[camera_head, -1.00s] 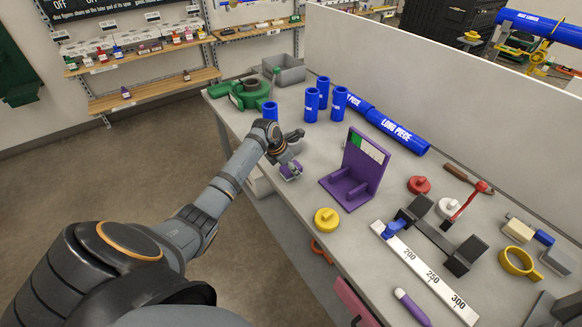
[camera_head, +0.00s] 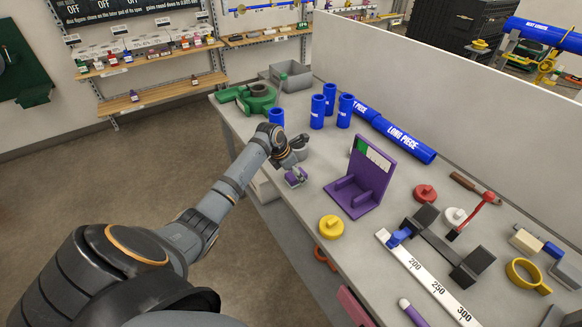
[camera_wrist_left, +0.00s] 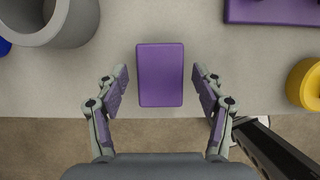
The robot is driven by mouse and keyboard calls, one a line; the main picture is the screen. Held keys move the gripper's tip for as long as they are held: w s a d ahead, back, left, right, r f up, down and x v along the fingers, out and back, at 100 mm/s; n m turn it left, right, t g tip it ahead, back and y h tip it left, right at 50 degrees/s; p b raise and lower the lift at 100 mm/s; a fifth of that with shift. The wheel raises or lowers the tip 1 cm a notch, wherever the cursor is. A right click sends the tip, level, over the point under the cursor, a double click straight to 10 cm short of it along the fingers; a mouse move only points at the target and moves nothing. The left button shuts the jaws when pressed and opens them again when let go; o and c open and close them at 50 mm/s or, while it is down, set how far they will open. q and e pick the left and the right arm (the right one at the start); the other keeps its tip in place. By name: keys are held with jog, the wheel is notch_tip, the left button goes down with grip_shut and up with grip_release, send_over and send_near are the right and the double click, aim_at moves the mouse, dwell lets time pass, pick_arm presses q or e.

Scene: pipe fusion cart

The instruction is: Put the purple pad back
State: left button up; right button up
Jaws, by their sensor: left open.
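The purple pad (camera_wrist_left: 160,80) is a flat rounded block. It lies on the grey bench close to the front edge. My left gripper (camera_wrist_left: 160,72) is open above it, with one finger on each side and a visible gap to the pad on both sides. In the head view the left gripper (camera_head: 296,176) is low over the bench's front edge and partly hides the pad. The purple stand (camera_head: 364,178), with an upright back plate and a ribbed base, is to its right. My right gripper is not in view.
A grey cylinder (camera_wrist_left: 62,22) stands close left of the gripper. A yellow cap (camera_head: 331,227) is in front of the stand. Several blue pipe pieces (camera_head: 318,112) stand behind, with long blue pipes (camera_head: 404,139) along the back wall. A white ruler (camera_head: 428,278) lies to the right.

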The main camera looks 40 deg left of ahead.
pick_arm(q)
jog(key=v, duration=1)
jog(key=shift+s+r+b, duration=0.2)
jog(key=shift+r+b, duration=0.1)
jog(key=shift+r, duration=0.05)
